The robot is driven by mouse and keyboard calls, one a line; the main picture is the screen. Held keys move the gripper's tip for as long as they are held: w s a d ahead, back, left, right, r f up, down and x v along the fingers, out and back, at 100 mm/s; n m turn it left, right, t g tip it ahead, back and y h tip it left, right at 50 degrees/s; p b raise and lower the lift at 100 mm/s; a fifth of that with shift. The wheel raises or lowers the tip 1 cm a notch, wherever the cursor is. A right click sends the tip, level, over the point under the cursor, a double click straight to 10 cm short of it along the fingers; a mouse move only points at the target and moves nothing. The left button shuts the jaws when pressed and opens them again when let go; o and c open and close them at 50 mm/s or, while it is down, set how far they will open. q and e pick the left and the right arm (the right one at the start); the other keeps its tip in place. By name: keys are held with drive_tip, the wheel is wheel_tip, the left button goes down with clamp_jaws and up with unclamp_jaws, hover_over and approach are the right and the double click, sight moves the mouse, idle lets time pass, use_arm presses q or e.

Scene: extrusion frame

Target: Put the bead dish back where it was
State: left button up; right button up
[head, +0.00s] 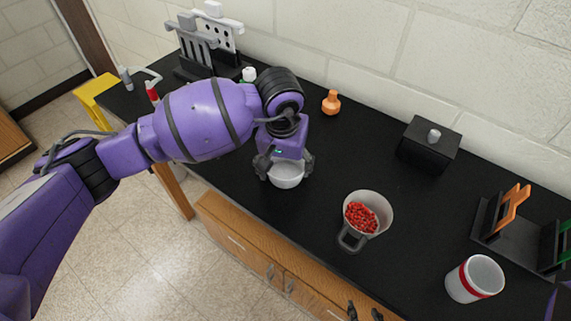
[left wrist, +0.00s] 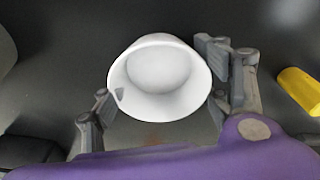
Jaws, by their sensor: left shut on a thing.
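The bead dish (head: 287,177) is a small white bowl near the counter's front edge, left of centre in the head view. My left gripper (head: 284,166) is shut on it from above, with a finger at either side. In the left wrist view the dish (left wrist: 158,75) sits between the fingers of the gripper (left wrist: 160,108), and no beads show in it. I cannot tell whether the dish touches the counter. A grey handled cup (head: 373,214) with red beads (head: 361,217) in it stands to the right.
The black counter (head: 420,205) is clear around the cup. An orange bottle (head: 331,102) and a black box (head: 430,146) stand along the wall. A white jar with a red band (head: 474,279) and a rack (head: 515,240) stand at right. Grey holders (head: 200,50) stand at back left.

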use_arm(q)
drive_tip(key=shift+f, duration=0.25)
drive_tip(key=o, duration=1.2)
drive_tip(key=shift+r, duration=0.1)
drive_tip(key=r, duration=0.4)
drive_tip(key=s+r, duration=0.1)
drive_tip(key=r, duration=0.7)
drive_tip(key=shift+s+a+r, duration=0.15)
drive_tip(key=shift+s+a, duration=0.1)
drive_tip(key=shift+s, duration=0.1)
